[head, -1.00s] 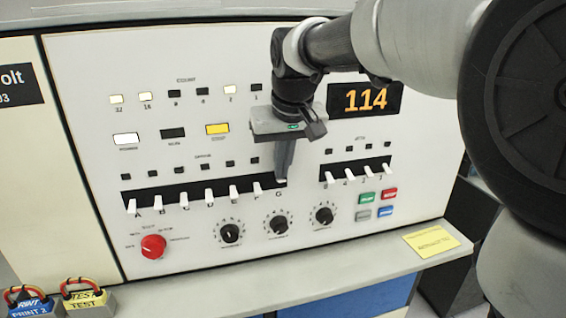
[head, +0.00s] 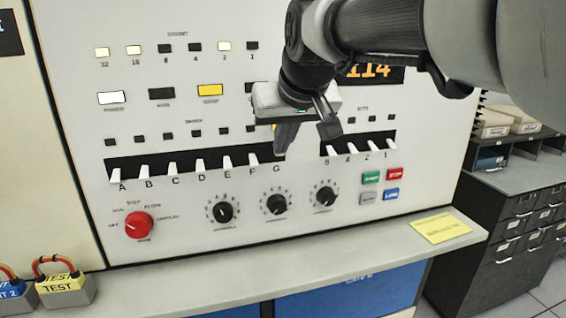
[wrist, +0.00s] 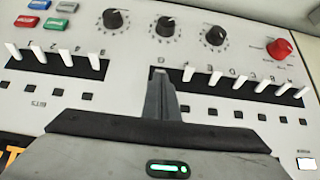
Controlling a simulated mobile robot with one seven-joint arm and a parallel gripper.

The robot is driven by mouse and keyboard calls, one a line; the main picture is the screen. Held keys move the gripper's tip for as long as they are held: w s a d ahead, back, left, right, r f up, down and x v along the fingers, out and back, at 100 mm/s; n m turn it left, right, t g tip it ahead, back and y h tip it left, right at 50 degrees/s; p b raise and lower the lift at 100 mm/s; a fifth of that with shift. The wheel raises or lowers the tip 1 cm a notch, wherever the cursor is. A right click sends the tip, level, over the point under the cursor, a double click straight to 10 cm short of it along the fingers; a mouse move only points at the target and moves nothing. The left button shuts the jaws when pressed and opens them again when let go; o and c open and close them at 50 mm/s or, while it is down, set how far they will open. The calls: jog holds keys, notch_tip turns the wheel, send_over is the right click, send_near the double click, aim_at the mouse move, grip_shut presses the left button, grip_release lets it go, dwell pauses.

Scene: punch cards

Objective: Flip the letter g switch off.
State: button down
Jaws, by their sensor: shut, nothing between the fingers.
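The letter g switch belongs to the lettered row, at the right end above the printed G (head: 276,169). My gripper covers its lever in both views, so its position cannot be told. My gripper (head: 279,152) is shut and empty, its fingertips at the panel right at that switch. In the wrist view the gripper (wrist: 160,73) also ends at the G place. The F switch (head: 253,159) stands just left of it, its white lever pointing down and outward. A yellow patch (head: 274,127) shows beside the fingers, above the G place.
The right-hand switch group (head: 329,150) is close by on the right. Dials (head: 274,203), a red knob (head: 138,225) and coloured buttons (head: 371,177) sit below. Dark drawers (head: 519,222) stand at right.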

jog(key=t+b, duration=0.1)
jog(key=b, duration=0.1)
jog(key=f+t+b, duration=0.1)
jog(key=b, duration=0.1)
jog(key=shift+s+d+y+b, duration=0.1)
jog(key=shift+s+y+b, duration=0.2)
jog(key=shift+y, duration=0.1)
jog(key=shift+r+p, duration=0.6)
jog(key=shift+r, duration=0.1)
jog(key=shift+s+r, duration=0.1)
jog(key=shift+s, duration=0.05)
